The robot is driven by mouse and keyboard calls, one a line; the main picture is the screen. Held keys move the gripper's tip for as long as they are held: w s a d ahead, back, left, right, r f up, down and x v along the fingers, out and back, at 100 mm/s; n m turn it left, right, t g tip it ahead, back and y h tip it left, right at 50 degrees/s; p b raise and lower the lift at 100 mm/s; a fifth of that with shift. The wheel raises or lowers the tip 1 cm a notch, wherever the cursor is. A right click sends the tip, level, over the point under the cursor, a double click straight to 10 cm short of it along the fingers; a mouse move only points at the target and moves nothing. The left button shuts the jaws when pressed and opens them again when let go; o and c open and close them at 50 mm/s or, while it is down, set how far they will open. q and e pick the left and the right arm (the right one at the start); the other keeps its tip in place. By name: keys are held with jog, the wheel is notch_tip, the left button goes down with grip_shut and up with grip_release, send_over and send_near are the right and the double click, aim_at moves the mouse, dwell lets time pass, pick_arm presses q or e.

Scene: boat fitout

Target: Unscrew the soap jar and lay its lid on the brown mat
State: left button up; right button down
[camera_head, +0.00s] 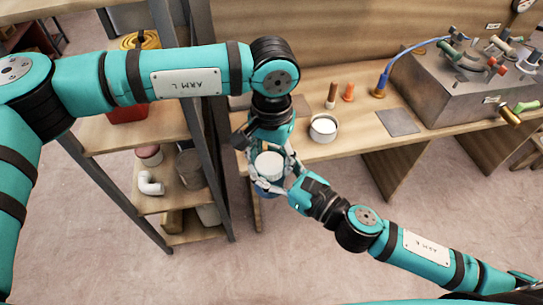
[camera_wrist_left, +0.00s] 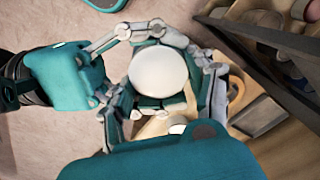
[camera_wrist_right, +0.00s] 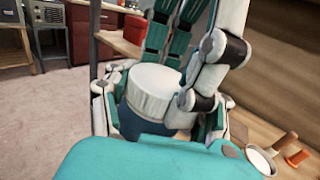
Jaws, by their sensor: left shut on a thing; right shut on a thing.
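The soap jar has a round white lid (camera_head: 269,165) and a blue body (camera_wrist_right: 140,125). It is held upright in the air in front of the bench, between my two grippers. Fingers overlap around the jar.
A round pot with a white inside (camera_head: 323,129) stands on the bench (camera_head: 355,140) left of the mat. Behind it are a brown-handled item (camera_head: 331,95), an orange item (camera_head: 348,92) and a blue hose (camera_head: 405,58). A metal unit with valves (camera_head: 465,95) stands right. Shelving (camera_head: 165,200) stands left.

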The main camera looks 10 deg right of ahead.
pick_arm(q)
jog(key=shift+n, duration=0.3)
jog(key=o, duration=1.3)
jog(key=shift+c, duration=0.2)
